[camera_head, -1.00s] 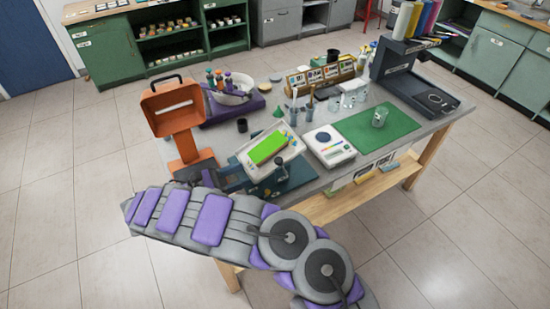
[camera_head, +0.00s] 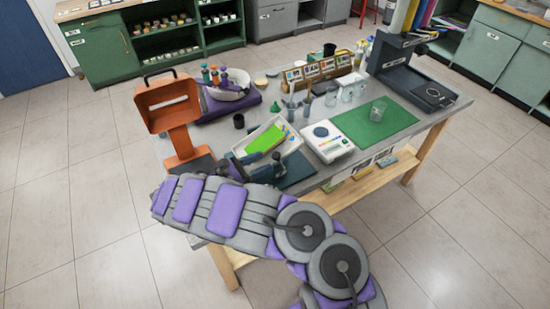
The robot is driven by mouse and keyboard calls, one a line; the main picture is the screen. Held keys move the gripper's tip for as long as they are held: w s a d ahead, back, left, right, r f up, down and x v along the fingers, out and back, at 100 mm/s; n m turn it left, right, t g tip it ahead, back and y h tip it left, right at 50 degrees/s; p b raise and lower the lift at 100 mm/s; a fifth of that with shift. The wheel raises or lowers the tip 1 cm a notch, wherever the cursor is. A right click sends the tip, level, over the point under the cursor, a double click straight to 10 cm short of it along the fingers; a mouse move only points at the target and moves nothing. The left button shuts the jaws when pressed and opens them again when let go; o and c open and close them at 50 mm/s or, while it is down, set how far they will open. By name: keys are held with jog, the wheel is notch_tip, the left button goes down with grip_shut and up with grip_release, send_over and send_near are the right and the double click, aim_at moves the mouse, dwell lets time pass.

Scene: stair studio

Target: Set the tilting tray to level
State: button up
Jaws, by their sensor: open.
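The tilting tray (camera_head: 283,124) is a white, shallow tray near the front edge of the bench. A bright green patch (camera_head: 264,139) covers part of its floor, with bare white showing around it. The tray looks tilted; its exact angle is hard to judge. A dark blue stand (camera_head: 266,170) shows at its near side, partly covered by my arm. My padded grey and purple arm crosses in front of the bench.
An orange stand (camera_head: 178,118) rises left of the tray. A small black cup (camera_head: 239,121) and a white bowl (camera_head: 230,88) stand behind. Floor around the bench is clear.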

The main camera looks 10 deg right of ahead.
aim_at(276, 154)
jog(key=b+x, duration=0.1)
jog(key=x, duration=0.5)
jog(key=shift+d, duration=0.1)
grip_shut()
dwell(0.4)
